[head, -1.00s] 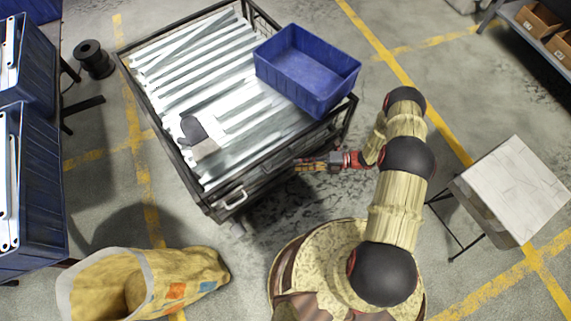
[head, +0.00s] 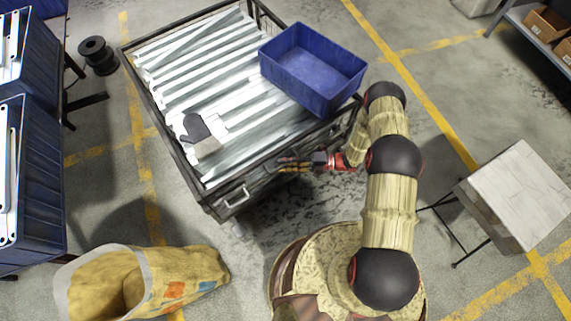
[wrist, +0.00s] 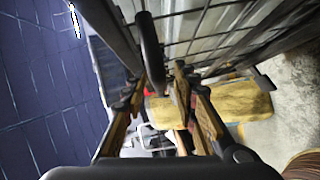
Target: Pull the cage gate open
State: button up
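The dark metal cage (head: 190,187) is filled with galvanized brackets (head: 205,85). Its near side, with dark wire mesh, faces my gripper; a pale handle (head: 236,197) shows at its near left corner. My gripper (head: 282,162) is low beside that near side. In the wrist view, my gripper (wrist: 160,88) has its two fingers apart, with a gap between them. The gate's latch cannot be made out.
A blue bin (head: 312,70) sits on the cage's right end, and a dark glove (head: 195,127) lies on the brackets. A yellow sack (head: 150,283) lies at the lower left.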

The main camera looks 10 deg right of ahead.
jog(key=c, duration=0.4)
jog(key=c, duration=0.3)
grip_shut()
